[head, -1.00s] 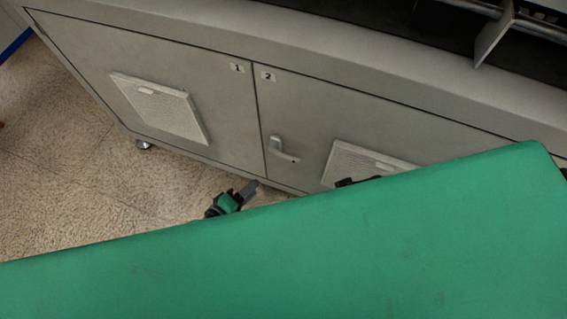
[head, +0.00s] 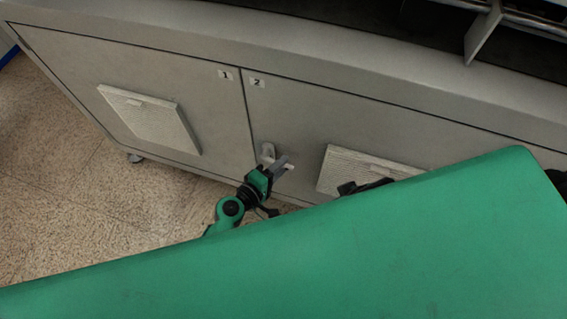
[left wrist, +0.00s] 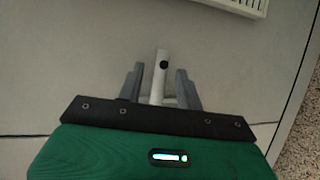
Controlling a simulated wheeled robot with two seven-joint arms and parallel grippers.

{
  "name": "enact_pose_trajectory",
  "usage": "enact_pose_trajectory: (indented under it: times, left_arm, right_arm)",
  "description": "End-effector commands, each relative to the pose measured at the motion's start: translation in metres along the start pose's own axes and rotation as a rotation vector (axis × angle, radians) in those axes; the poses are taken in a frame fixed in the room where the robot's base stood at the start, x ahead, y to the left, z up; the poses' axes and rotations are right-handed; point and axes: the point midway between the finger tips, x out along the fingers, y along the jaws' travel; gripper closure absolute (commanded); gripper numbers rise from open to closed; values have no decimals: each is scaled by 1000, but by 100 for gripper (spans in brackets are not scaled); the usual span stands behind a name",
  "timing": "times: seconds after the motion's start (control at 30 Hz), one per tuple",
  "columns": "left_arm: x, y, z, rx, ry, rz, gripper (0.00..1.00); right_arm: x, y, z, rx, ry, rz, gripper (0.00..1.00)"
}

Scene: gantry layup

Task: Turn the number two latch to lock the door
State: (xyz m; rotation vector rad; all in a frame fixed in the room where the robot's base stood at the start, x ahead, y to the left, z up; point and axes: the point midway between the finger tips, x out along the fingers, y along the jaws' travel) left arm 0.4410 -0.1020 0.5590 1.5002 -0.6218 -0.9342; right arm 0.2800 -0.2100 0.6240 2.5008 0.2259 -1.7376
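The number two latch (head: 267,150) is a pale grey handle on the right-hand cabinet door (head: 310,115), just right of the seam under the "2" label (head: 258,82). Its lever extends right along the door. My left gripper (head: 283,164) is at the latch and partly covers it. In the left wrist view, the open fingers of the left gripper (left wrist: 159,87) stand on either side of the latch lever (left wrist: 159,75), with a gap showing on both sides. A dark part (head: 365,186) farther right may be my right gripper; its fingers cannot be made out.
The left door (head: 170,75) carries the "1" label (head: 225,75) and a white vent panel (head: 150,118). Another vent panel (head: 365,168) is right of the latch. Tiled floor (head: 60,170) shows at left. A metal bracket (head: 482,32) sits above the cabinet.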

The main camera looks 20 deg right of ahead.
Motion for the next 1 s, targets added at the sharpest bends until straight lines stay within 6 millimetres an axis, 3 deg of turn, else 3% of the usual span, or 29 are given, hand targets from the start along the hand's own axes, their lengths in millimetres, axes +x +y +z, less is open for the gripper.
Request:
enact_pose_trajectory:
  times: [0.2, 0.47, 0.67, 1.0]
  left_arm:
    - [17, 0, 0, 0, 0, 0, 64]
    - [18, 0, 0, 1, 0, -1, 64]
    - [18, 0, 0, 0, 0, -1, 100]
    - [18, -1, 0, 15, 2, -7, 100]
  right_arm:
    - [-1, 0, 0, -1, 2, -1, 100]
    - [-2, 0, 0, -1, 4, -1, 100]
    - [-2, -1, 0, -1, 4, -1, 100]
    - [-4, 0, 0, -1, 4, -1, 100]
